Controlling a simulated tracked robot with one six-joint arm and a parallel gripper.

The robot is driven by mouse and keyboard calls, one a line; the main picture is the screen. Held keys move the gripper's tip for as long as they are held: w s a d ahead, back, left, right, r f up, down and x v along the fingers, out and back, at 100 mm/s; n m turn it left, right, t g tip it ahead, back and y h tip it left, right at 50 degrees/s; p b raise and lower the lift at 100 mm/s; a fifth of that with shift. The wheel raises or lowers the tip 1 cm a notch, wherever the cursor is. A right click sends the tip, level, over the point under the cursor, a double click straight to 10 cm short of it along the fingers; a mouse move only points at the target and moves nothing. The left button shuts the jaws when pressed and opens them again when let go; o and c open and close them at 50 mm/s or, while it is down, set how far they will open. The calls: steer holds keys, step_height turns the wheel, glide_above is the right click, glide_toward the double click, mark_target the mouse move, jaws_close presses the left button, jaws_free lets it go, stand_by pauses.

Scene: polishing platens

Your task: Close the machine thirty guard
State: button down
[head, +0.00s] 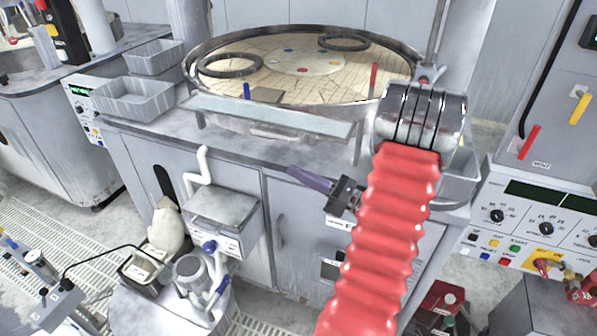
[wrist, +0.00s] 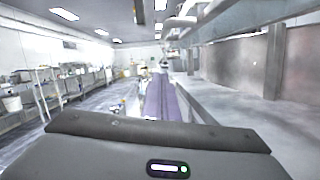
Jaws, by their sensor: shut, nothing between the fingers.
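A pale, see-through guard panel (head: 270,114) with a thin frame and a handle on its front edge slants outward along the near side of a round polishing platen (head: 320,83). It stands away from the platen's rim. I cannot read a number thirty on this machine (head: 215,155). My gripper (head: 291,172) has purple fingers, shut and empty, pointing left in the head view. It appears below the panel, in front of the cabinet face, apart from the panel. In the wrist view the purple fingers (wrist: 161,80) lie together, with no guard clearly visible between them.
Two grey trays (head: 133,97) stand at the machine's left corner. A small grey box with a white pipe (head: 222,208) juts from the cabinet front. A round stand (head: 160,300) with a jug and a sack is below. A control panel (head: 540,225) is at right. My red-sleeved arm hides the right front.

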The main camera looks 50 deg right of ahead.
steer(key=w+a+r, duration=0.1)
steer(key=w+r, duration=0.4)
steer(key=w, duration=0.3)
steer(key=shift+a+r, duration=0.15)
steer(key=shift+r, duration=0.25)
steer(key=shift+s+r, duration=0.1)
steer(key=shift+r, duration=0.1)
